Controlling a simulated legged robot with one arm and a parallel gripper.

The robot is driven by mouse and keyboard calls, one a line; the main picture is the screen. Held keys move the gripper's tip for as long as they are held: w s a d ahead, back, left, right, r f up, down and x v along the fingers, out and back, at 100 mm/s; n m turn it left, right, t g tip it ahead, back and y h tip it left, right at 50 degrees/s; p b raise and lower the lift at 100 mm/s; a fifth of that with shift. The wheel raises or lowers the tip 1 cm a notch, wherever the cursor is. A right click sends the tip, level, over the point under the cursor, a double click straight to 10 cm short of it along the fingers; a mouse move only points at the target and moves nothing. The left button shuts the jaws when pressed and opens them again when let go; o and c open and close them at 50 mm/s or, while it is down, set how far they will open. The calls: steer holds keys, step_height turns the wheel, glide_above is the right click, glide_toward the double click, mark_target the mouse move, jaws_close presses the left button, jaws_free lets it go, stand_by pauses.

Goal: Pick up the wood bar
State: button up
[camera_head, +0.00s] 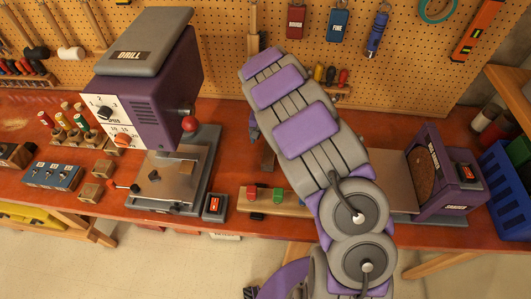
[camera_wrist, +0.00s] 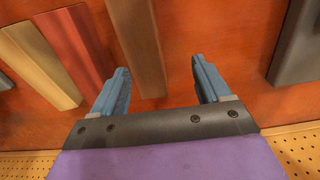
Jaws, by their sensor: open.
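A brown wood bar (camera_wrist: 137,45) lies on the red-brown bench top in the wrist view. Its near end reaches into the gap between my fingers, closer to the left finger. My gripper (camera_wrist: 160,66) is open and empty, with one blue-grey finger on each side. Left of the brown bar lie a red bar (camera_wrist: 72,50) and a light tan bar (camera_wrist: 40,62), which also looks like wood.
A purple drill press (camera_head: 150,90) stands on the left and a purple sander (camera_head: 437,175) on the right. A grey edge (camera_wrist: 296,45) is right of my fingers. A pegboard (camera_wrist: 300,140) with hanging tools backs the bench. Bare bench lies between the brown bar and the grey edge.

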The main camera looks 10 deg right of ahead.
mark_target(268, 144)
steer(key=d+f, duration=0.2)
steer(key=d, duration=0.1)
steer(key=shift+f+b, duration=0.25)
steer(key=shift+b, duration=0.05)
steer(key=f, duration=0.2)
steer(key=shift+a+f, duration=0.3)
steer(key=shift+f, duration=0.05)
steer(key=shift+a, duration=0.65)
steer(key=shift+c, duration=0.6)
steer(key=shift+d, duration=0.65)
steer(key=c, duration=0.5)
steer(key=shift+d, duration=0.2)
steer(key=shift+c, duration=1.2)
steer(key=shift+a, duration=0.35)
steer(key=c, duration=0.3)
steer(key=shift+a+r, duration=0.1)
steer(key=shift+a, duration=0.3)
